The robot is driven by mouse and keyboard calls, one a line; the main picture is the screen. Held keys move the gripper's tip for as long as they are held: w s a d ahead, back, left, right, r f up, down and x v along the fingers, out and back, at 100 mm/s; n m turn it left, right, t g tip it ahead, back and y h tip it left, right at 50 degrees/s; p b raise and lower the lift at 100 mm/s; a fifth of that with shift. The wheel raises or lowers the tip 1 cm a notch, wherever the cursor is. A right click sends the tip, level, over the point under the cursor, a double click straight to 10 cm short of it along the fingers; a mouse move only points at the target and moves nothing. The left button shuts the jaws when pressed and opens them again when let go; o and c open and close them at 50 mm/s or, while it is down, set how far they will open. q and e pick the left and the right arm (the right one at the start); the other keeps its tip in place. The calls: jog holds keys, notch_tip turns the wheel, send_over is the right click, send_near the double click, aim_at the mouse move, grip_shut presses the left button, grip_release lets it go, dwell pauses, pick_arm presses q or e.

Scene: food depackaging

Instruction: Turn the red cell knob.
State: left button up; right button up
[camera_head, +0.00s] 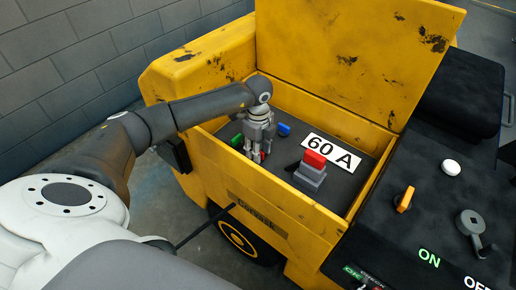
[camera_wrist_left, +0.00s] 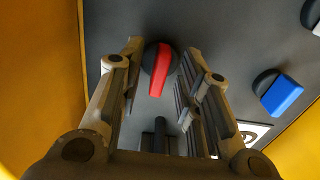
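The red knob (camera_wrist_left: 159,70) has a red bar on a round dark base on the grey panel. In the left wrist view it sits between the tips of my left gripper (camera_wrist_left: 160,75), whose fingers are spread with a gap on each side. In the head view my left gripper (camera_head: 258,150) points down into the yellow box and hides most of the red knob; only a bit of red (camera_head: 263,156) shows by the fingers. I cannot tell how far the fingertips are from the panel. My right gripper is not in view.
A green knob (camera_head: 237,140) and a blue knob (camera_head: 284,129) flank my gripper. A red block on a grey base (camera_head: 312,167) stands to the right, by a "60 A" label (camera_head: 341,158). The yellow box wall (camera_head: 270,195) and raised lid (camera_head: 350,55) surround the panel.

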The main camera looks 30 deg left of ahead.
pick_arm(q)
notch_tip(320, 180, up, 12)
dwell(0.5)
jog(key=shift+r, duration=0.1)
